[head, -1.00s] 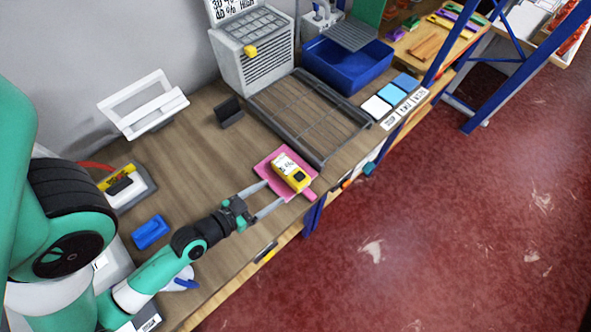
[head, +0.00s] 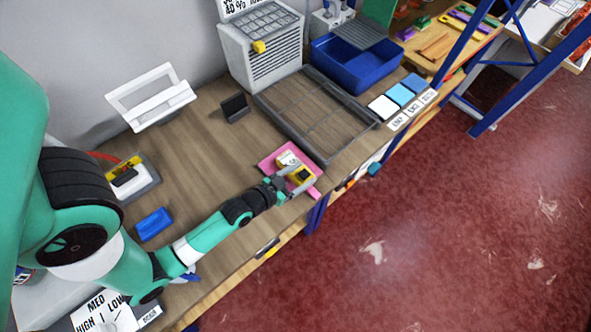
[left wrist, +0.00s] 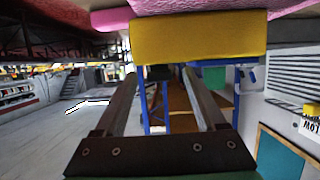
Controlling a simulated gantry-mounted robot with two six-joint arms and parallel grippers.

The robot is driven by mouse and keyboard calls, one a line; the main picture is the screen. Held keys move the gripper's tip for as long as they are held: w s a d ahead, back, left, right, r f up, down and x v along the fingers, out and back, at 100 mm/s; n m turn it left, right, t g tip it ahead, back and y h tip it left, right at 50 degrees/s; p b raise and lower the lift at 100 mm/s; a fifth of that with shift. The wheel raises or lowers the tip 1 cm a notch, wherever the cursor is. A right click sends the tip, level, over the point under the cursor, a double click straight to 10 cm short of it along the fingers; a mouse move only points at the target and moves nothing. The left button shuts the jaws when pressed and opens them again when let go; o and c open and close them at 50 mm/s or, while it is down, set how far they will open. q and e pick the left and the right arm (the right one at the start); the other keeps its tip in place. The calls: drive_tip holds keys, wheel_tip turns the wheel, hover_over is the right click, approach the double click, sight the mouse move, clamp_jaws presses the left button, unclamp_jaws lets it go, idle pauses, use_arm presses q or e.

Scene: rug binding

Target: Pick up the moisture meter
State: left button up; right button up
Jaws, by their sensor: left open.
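The moisture meter (head: 287,158) is yellow with a white face and a dark part, and lies on a pink mat (head: 311,191) near the bench's front edge. My left gripper (head: 301,174) is open at the meter, its fingers partly covering it in the head view. In the left wrist view the meter's yellow side (left wrist: 198,37) fills the top centre, just beyond the two open fingers (left wrist: 160,75). Whether the fingers touch it I cannot tell. My right gripper is not in view.
A dark wire rack (head: 318,116) lies behind the mat, with a blue bin (head: 352,66) beyond it. A blue block (head: 154,224) and a white stand (head: 150,97) are to the left. The wooden bench between them is mostly clear.

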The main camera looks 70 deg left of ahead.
use_arm(q)
clamp_jaws()
idle(0.3)
